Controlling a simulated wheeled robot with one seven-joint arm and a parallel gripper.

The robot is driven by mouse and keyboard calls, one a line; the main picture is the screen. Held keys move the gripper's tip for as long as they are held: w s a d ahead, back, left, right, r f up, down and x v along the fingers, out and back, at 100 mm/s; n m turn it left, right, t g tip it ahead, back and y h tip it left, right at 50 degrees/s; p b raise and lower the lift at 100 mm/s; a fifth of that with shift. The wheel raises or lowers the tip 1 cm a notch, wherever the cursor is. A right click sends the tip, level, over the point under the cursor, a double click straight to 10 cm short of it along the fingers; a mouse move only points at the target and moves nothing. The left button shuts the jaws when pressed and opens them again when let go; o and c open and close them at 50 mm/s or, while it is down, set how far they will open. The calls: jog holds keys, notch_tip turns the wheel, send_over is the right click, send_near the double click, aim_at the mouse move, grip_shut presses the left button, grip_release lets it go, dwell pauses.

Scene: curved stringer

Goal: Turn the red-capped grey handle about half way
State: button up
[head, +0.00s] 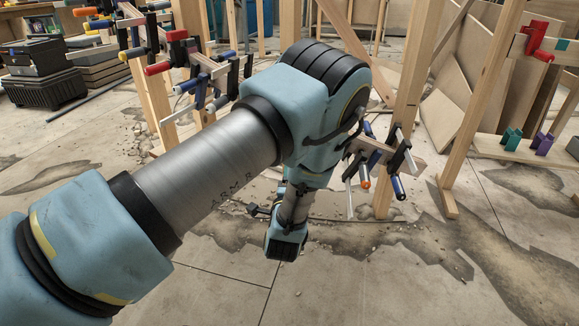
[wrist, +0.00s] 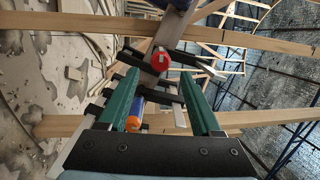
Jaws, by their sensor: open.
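The red round cap (wrist: 161,59) of the handle shows end-on in the wrist view, just beyond and between my fingertips. The grey of the handle behind it is hard to make out. My gripper (wrist: 159,78) is open, with one green finger on each side of the cap's line and nothing visibly held. I cannot tell the exact gap to the cap. In the head view my arm covers the middle, and I cannot pick out my fingers or this handle for sure.
An orange-ended clamp handle (wrist: 135,117) lies close to my left finger. Dark clamp bars and wooden battens (wrist: 85,25) cross around the cap. In the head view, clamps (head: 375,157) hang on a timber frame right of my arm. Cracked floor (head: 420,290) is open in front.

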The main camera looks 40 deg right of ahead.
jog(key=r+v, duration=0.1)
jog(key=v, duration=0.5)
jog(key=shift+w+a+f+p, duration=0.35)
jog(key=shift+a+f+p, duration=0.05)
jog(key=shift+f+p, duration=0.1)
dwell(0.3)
